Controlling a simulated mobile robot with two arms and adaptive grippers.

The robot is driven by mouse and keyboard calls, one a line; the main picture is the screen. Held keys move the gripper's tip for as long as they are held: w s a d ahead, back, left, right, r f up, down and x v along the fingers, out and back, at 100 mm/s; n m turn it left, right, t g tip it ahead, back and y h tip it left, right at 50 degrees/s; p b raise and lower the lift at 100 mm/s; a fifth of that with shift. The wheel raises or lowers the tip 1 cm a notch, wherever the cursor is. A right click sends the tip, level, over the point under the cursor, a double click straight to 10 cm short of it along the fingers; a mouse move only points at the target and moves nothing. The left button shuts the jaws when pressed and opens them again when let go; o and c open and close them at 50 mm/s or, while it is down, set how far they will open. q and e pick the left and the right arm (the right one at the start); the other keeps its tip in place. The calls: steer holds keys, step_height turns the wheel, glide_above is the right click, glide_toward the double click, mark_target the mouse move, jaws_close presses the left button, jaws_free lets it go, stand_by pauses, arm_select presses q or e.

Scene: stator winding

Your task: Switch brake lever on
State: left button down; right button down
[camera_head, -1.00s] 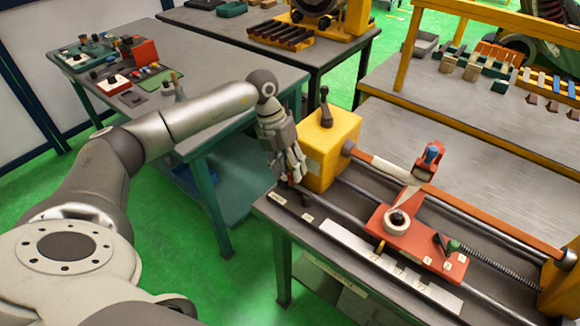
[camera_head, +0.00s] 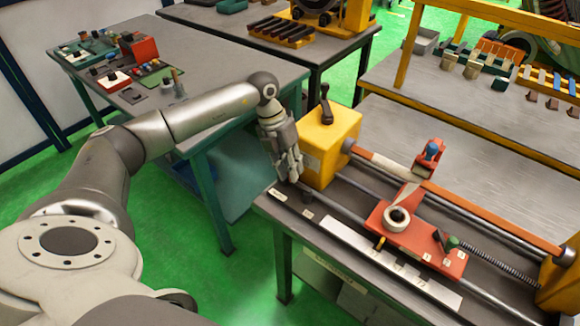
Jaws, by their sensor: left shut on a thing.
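My left gripper (camera_head: 291,177) points down at the front left corner of the winding machine bench, beside the yellow housing (camera_head: 327,142). Its fingers are shut on a small control there, which I take to be the brake lever; the fingers hide most of it, so its position cannot be told. Small label plates (camera_head: 278,195) lie on the bench just below the fingertips. A dark lever with a knob (camera_head: 325,104) stands on top of the yellow housing, apart from the gripper. My right gripper is not in view.
A red carriage (camera_head: 412,236) with a white ring sits on the machine's rails to the right. A long white strip (camera_head: 385,262) runs along the bench front. A grey table (camera_head: 225,68) with control boxes stands behind my left arm. Green floor is free at lower left.

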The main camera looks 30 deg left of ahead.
arm_select(q)
steer(key=shift+s, duration=0.1)
steer(key=s+n+t, duration=0.1)
steer(key=n, duration=0.1)
steer(key=shift+s+n, duration=0.15)
steer(key=shift+n, duration=0.25)
steer(key=s+n, duration=0.1)
steer(key=n, duration=0.2)
steer(key=shift+s+d+f+n+t+y+b, duration=0.1)
steer(key=shift+s+d+n+t+y+b, duration=0.2)
steer(key=shift+s+d+n+t+y, duration=0.1)
steer(key=shift+s+d+n+t+y+b, duration=0.35)
steer(key=shift+n+b, duration=0.35)
steer(key=shift+n, duration=0.55)
steer(key=shift+s+d+n+t+y+b, duration=0.15)
steer(key=shift+s+d+n+b, duration=0.4)
steer(key=shift+n, duration=0.65)
steer(key=shift+s+d+n+t+y+b, duration=0.1)
steer(key=shift+s+d+n+y+b, duration=0.3)
steer(key=shift+n+b, duration=0.65)
steer(key=shift+w+d, duration=0.1)
steer(key=shift+w, duration=0.05)
steer(key=c, duration=1.3)
jaws_free()
